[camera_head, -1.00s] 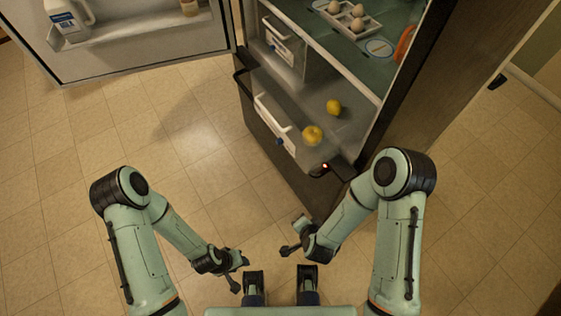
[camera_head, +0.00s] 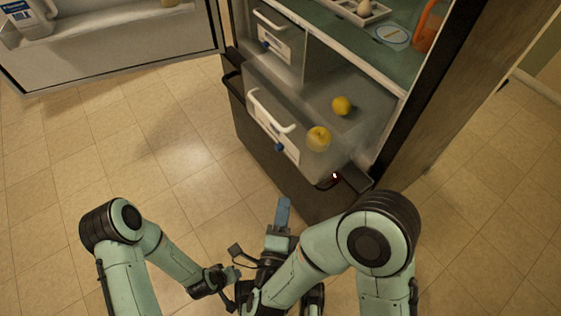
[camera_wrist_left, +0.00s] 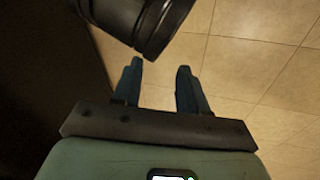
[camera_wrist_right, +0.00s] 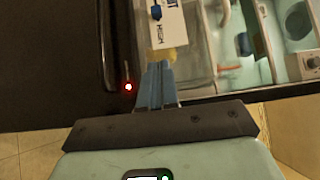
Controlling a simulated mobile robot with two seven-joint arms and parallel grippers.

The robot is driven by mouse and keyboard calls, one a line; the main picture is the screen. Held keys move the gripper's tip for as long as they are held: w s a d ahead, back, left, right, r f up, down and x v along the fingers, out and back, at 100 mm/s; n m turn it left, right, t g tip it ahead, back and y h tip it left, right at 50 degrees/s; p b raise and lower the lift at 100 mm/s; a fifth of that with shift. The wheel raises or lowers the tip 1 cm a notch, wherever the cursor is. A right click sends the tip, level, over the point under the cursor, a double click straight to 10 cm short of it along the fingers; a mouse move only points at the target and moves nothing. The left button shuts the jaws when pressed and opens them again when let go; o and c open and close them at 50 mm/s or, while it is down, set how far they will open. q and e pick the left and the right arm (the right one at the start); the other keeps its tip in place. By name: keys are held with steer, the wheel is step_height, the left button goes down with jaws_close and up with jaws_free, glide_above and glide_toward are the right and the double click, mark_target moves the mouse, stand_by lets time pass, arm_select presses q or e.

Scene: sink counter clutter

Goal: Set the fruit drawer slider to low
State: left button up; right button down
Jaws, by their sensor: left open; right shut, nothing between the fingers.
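The fruit drawer (camera_head: 262,135) is the lower drawer in the open fridge, with two yellow fruits (camera_head: 318,138) showing in it. Its white front panel carries a white handle (camera_head: 270,112) and a blue slider knob (camera_head: 279,148) near the panel's right end. In the right wrist view the knob (camera_wrist_right: 156,12) sits close to the word HIGH. My right gripper (camera_head: 284,203) is shut and empty, below and in front of the drawer, apart from the knob; its blue fingers (camera_wrist_right: 157,78) point toward the panel. My left gripper (camera_wrist_left: 158,80) is open and empty, low over the floor.
A second drawer (camera_head: 275,35) with its own blue knob sits above. The open fridge door (camera_head: 120,50) stands at left, holding a white jug (camera_head: 25,18). An orange item (camera_head: 426,27) is on the upper shelf. The tiled floor (camera_head: 150,150) at left is clear.

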steer(key=shift+w, duration=0.1)
glide_toward(282, 149)
steer(key=w+d, duration=0.3)
steer(key=shift+d, duration=0.35)
steer(key=shift+w+a+f+b, duration=0.1)
steer(key=shift+w+a+b, duration=0.3)
steer(key=shift+w+a, duration=0.55)
arm_select(q)
steer(key=shift+w+a+f, duration=0.35)
steer(key=shift+w+f, duration=0.05)
steer(key=shift+w, duration=0.3)
arm_select(e)
steer(key=shift+w+a, duration=0.35)
steer(key=shift+w, duration=0.15)
arm_select(q)
steer(key=shift+f, duration=0.1)
